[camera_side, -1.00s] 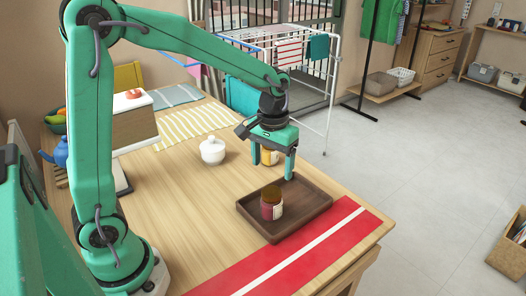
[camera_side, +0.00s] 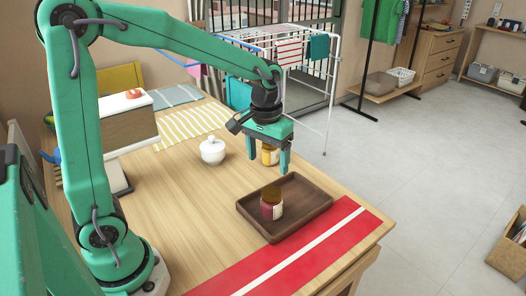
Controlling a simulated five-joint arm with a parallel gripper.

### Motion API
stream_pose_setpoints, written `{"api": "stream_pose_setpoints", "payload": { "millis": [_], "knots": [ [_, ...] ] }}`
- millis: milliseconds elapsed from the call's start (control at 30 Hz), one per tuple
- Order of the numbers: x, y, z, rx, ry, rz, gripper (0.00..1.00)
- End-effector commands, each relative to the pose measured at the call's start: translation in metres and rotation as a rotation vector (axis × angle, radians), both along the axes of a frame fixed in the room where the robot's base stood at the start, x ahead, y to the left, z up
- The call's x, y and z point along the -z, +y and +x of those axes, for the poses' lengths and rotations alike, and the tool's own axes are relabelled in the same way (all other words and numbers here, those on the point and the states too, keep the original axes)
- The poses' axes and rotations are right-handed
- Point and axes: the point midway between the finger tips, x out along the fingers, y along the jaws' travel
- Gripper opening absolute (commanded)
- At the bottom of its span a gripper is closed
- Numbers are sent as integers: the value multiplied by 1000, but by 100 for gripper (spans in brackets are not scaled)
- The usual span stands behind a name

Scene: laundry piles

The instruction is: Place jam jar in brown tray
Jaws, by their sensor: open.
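A jam jar (camera_side: 271,204) with dark red contents, a brown lid and a pale label stands upright inside the brown tray (camera_side: 309,214), toward its left side. My gripper (camera_side: 268,167) points down above and behind the tray's far left edge. Its fingers are apart with nothing held between them. A second jar (camera_side: 270,155), with yellow-orange contents, stands on the table behind the fingers and is partly hidden by them.
A white lidded pot (camera_side: 212,151) stands left of my gripper. A red runner with a white stripe (camera_side: 330,232) lies along the table's front right edge, by the tray. Striped placemats (camera_side: 194,126) lie at the back. The table's middle left is clear.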

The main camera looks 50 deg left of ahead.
Motion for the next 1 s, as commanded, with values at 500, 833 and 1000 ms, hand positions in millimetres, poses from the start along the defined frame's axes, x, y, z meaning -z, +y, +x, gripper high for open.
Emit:
{"api": "stream_pose_setpoints", "payload": {
  "millis": [500,833,1000],
  "knots": [
    [-56,8,-75,123,-224,16,76],
    [-69,12,-124,206,-368,46,76],
    [-69,13,-142,238,-423,62,76]
  ]
}}
